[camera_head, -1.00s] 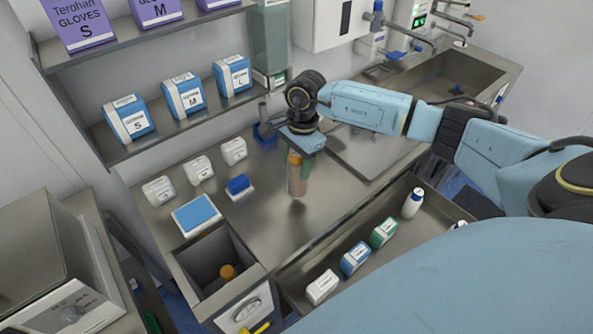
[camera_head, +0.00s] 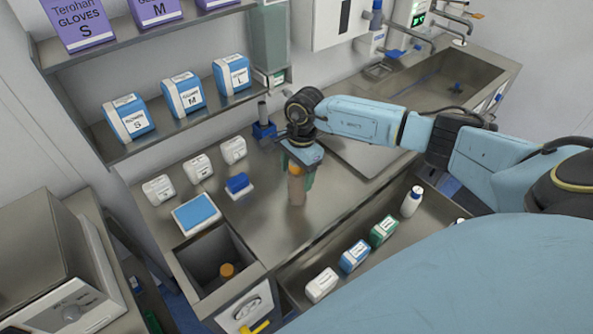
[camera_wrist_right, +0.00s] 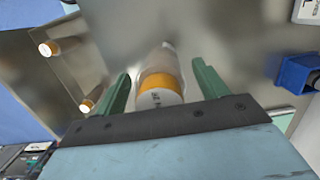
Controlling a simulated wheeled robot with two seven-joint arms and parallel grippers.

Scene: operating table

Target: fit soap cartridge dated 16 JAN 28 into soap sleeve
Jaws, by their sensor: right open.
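A pale, see-through soap cartridge with an orange band at its top (camera_head: 297,190) stands upright on the steel counter. My right gripper (camera_head: 301,172) is above it, with its green fingers open on either side. In the right wrist view the cartridge (camera_wrist_right: 160,88) lies between the two spread fingers (camera_wrist_right: 160,92), with gaps at both sides. The print on its white end face is too blurred to read. I cannot tell which thing is the soap sleeve. My left gripper is out of view.
A blue holder (camera_head: 264,131) stands behind the gripper. Two orange-banded white cylinders (camera_wrist_right: 48,48) (camera_wrist_right: 86,105) show in the wrist view. A front tray (camera_head: 290,292) holds small boxes and a white bottle (camera_head: 412,202). An open bin (camera_head: 203,262) holds an orange-topped item. The shelf overhangs the back.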

